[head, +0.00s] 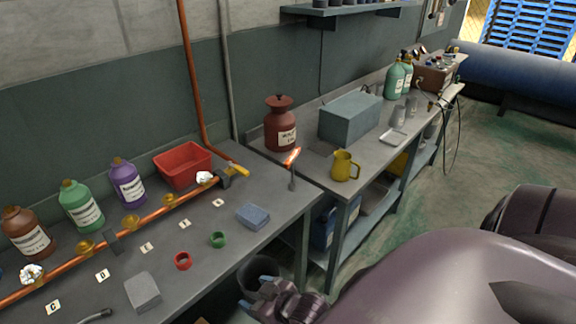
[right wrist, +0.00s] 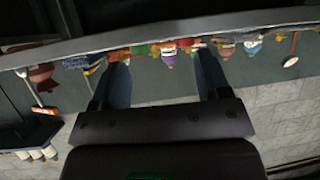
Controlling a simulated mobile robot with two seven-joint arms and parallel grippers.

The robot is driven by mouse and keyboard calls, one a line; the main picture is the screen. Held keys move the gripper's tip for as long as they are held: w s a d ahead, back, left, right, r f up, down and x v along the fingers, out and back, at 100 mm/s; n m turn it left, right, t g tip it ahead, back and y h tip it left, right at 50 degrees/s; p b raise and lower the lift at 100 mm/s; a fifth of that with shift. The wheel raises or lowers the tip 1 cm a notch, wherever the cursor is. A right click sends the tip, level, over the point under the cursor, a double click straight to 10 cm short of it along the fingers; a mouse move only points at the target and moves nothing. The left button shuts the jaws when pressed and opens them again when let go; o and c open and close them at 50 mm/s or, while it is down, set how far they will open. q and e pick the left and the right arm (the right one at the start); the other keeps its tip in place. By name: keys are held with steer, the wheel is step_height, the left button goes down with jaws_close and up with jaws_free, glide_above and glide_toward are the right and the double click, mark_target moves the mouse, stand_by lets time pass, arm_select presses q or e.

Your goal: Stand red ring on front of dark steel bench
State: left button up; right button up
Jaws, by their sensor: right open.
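The red ring (head: 182,261) rests on the near part of the dark steel bench (head: 205,285), between a green ring (head: 218,239) and a grey block (head: 142,291). My right gripper (head: 260,290) is at the lower middle of the head view, in front of the bench's front edge, apart from the red ring and empty. The right wrist view shows its two fingers spread (right wrist: 162,72), with nothing between them. The red ring cannot be made out for sure in that view. My left gripper is not in view.
A copper pipe (head: 150,216) runs along the bench before several bottles and a red bin (head: 183,165). A blue sponge-like block (head: 253,216) lies near the front edge. A dark bucket (head: 258,270) stands below. A second bench (head: 375,158) holds a yellow jug (head: 345,166).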

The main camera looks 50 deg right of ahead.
steer(key=s+d+f+m+h, duration=0.1)
steer(key=s+d+f+h, duration=0.1)
steer(key=s, duration=0.5)
steer(key=shift+s+d+f+g, duration=0.4)
steer(key=shift+d, duration=0.15)
steer(key=shift+w+f+b, duration=0.2)
steer(key=shift+f+b, duration=0.15)
steer(key=shift+b, duration=0.3)
